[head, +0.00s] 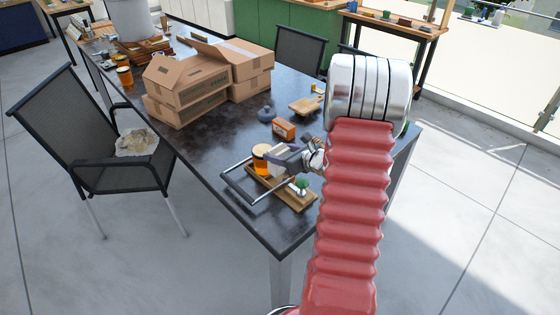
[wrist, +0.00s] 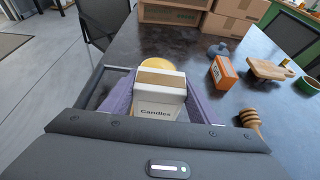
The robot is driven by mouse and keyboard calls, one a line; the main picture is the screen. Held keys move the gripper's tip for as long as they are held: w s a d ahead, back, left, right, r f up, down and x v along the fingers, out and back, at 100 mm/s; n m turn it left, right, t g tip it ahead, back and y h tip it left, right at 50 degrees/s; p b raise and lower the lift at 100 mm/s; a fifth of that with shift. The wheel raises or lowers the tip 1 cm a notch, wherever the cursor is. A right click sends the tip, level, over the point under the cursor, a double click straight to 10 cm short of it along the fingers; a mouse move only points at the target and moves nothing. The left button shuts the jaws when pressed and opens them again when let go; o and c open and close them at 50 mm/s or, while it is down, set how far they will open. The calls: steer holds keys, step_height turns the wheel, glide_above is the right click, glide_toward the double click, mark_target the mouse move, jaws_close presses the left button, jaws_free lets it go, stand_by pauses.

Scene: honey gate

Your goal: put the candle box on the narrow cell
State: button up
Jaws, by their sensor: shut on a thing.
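The candle box, white with a tan band and the word Candles, is in the wrist view (wrist: 160,97) between the two purple fingers of my gripper (wrist: 155,92). My gripper (head: 285,157) is shut on it, over or at the wooden tray (head: 292,201) near the table's front corner. I cannot make out the narrow cell or whether the box touches the tray.
A dark metal bar frame (head: 236,188) runs along the tray's left side. A green-topped item (head: 302,183) is at its right end. An orange box (head: 284,129), a grey pot (head: 266,114) and a wooden board (head: 304,104) stand behind. Cardboard boxes (head: 186,88) fill the middle.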

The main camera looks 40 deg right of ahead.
steer(key=shift+f, duration=0.1)
steer(key=shift+f, duration=1.75)
steer(key=shift+f, duration=0.6)
steer(key=o, duration=1.1)
steer(key=shift+f, duration=0.1)
steer(key=shift+s, duration=0.1)
steer(key=shift+r, duration=0.5)
steer(key=shift+s+r, duration=0.2)
steer(key=shift+r, duration=0.05)
steer(key=v, duration=1.1)
steer(key=shift+s+r, duration=0.2)
